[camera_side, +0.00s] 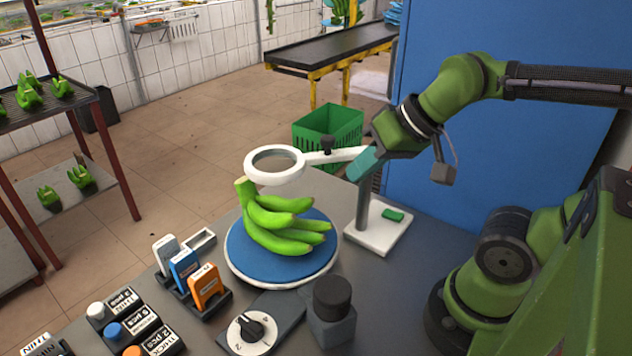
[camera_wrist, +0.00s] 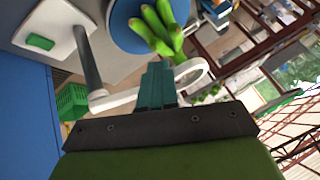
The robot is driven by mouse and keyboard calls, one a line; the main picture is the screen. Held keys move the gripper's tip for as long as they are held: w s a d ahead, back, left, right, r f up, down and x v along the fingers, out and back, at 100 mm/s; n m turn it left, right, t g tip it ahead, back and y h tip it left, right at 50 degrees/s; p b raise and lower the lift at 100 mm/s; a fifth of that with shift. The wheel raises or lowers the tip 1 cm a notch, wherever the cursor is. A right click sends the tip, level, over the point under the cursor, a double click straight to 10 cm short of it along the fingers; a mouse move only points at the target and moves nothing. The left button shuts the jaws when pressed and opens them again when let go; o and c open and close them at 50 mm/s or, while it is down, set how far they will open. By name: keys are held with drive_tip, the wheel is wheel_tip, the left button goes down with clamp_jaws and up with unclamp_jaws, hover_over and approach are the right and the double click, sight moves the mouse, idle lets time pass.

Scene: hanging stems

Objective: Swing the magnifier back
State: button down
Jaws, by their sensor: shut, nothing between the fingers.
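The arm runs right to a grey post (camera_side: 363,206) on a white base (camera_side: 370,238). My gripper (camera_side: 360,166) has teal fingers, shut and empty, at the post end of the magnifier's arm; contact is unclear. In the wrist view, the shut fingers (camera_wrist: 157,68) cover part of the magnifier (camera_wrist: 205,72).
A green pad (camera_side: 393,214) lies on the magnifier's base. A black-topped block (camera_side: 332,305), a dial (camera_side: 252,333) and colored card holders (camera_side: 188,270) stand on the table. A green crate (camera_side: 328,128) and a blue wall (camera_side: 500,130) are behind.

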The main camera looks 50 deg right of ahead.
drive_tip(key=c, duration=1.5)
unclamp_jaws()
drive_tip(key=shift+f, duration=0.25)
drive_tip(key=o, duration=0.7)
drive_tip(key=w+d+r+n+g, duration=0.1)
drive_tip(key=w+r, duration=0.2)
drive_tip(key=w, duration=0.2)
drive_tip(key=shift+w+d+r+g+h, duration=0.15)
drive_tip(key=shift+d+g+h, duration=0.15)
drive_tip(key=shift+d, duration=0.05)
wheel_tip(320, 180, up, 14)
drive_tip(key=n+g+h, duration=0.1)
drive_tip(key=n+g, duration=0.5)
drive_tip(key=n, duration=0.8)
hover_over(328, 137)
wheel_tip(328, 137, down, 16)
drive_tip(key=shift+f, duration=0.15)
drive_tip(key=shift+c, duration=0.3)
clamp_jaws()
